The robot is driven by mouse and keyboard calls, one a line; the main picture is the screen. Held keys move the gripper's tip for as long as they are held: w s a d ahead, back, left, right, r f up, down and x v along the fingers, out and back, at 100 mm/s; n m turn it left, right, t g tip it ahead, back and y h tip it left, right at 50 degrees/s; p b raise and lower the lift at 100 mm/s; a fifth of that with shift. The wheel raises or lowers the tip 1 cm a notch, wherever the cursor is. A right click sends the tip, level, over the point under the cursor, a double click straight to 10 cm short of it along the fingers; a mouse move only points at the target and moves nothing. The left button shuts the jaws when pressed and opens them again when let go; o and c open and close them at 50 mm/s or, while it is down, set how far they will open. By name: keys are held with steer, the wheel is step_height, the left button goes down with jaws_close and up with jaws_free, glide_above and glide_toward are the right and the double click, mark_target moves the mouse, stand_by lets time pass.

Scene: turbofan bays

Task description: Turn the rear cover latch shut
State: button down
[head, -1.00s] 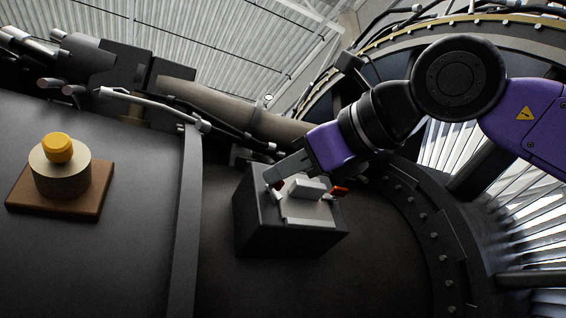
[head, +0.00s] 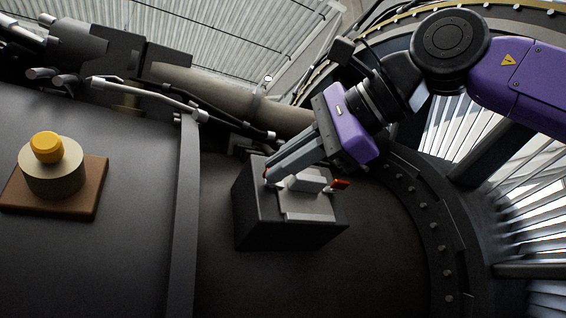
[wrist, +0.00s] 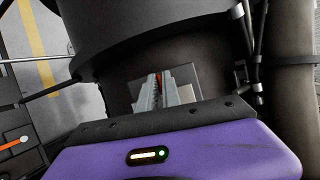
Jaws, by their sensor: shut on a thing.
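A dark box (head: 290,225) with a light grey cover plate (head: 308,208) sits on the dark curved casing in the middle of the head view. A latch with a red handle (head: 341,184) stands out at the plate's right side. My gripper (head: 267,179) comes down from the upper right, and its fingers are closed on the red-handled latch at the plate's left side. The fingers hide most of that latch. In the wrist view my gripper (wrist: 160,88) points away from the camera, with a sliver of red between its fingers. I cannot tell how far this latch is turned.
A yellow knob (head: 46,147) on a round tan block and brown base (head: 85,202) stands at the left. A raised rib (head: 187,220) divides it from the box. Pipes (head: 215,92) run behind, and a bolted ring (head: 430,215) curves at the right.

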steer(key=shift+n, duration=0.6)
steer(key=c, duration=1.5)
jaws_free()
steer(key=shift+c, duration=0.2)
steer(key=b+v, duration=0.2)
steer(key=v, duration=0.5)
steer(key=shift+s+d+r, duration=0.2)
steer(key=shift+d+r, duration=0.05)
